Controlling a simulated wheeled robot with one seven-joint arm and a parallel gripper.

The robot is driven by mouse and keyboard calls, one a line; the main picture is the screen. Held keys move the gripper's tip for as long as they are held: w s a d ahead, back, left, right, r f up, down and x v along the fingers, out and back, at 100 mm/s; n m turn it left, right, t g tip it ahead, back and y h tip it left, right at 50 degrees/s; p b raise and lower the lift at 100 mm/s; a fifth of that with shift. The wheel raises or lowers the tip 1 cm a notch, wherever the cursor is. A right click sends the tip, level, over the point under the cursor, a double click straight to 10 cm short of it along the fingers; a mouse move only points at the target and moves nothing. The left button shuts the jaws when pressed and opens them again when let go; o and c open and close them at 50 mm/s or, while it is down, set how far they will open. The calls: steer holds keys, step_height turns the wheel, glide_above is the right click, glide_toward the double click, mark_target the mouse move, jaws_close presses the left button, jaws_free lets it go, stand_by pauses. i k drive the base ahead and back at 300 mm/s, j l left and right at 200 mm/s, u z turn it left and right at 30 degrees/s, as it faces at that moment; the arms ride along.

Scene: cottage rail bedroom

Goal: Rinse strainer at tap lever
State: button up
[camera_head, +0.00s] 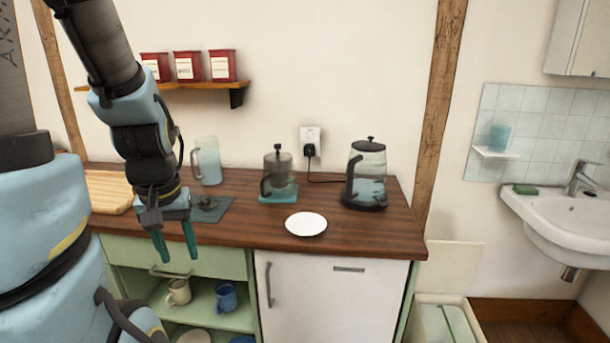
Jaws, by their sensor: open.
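My gripper (176,245) is open and empty, fingers pointing down, in front of the wooden counter's front edge at the left. Just behind it a dark grey mat (222,214) lies on the counter. A small dark object (208,203) sits on the mat; it may be the strainer, but it is too small to tell. My gripper partly covers the mat. The tap (582,176) with its lever stands at the back of the white sink (565,217) at the far right.
On the counter (370,228) stand a glass pitcher (207,160), a press-style pot (277,170), a white plate (305,224) and a kettle (367,175). A wooden board (108,190) lies left. Mugs (178,292) sit on the shelf below. A green sponge (525,189) rests on the sink.

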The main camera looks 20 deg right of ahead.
mark_target(581, 163)
steer(key=k+l, duration=0.1)
steer(key=l, duration=0.4)
steer(key=k+l, duration=0.1)
steer(key=l, duration=0.45)
steer(key=k+l, duration=0.1)
steer(key=l, duration=0.4)
steer(key=k+l, duration=0.1)
steer(key=l, duration=1.75)
steer(key=k+l, duration=0.15)
steer(key=l, duration=1.15)
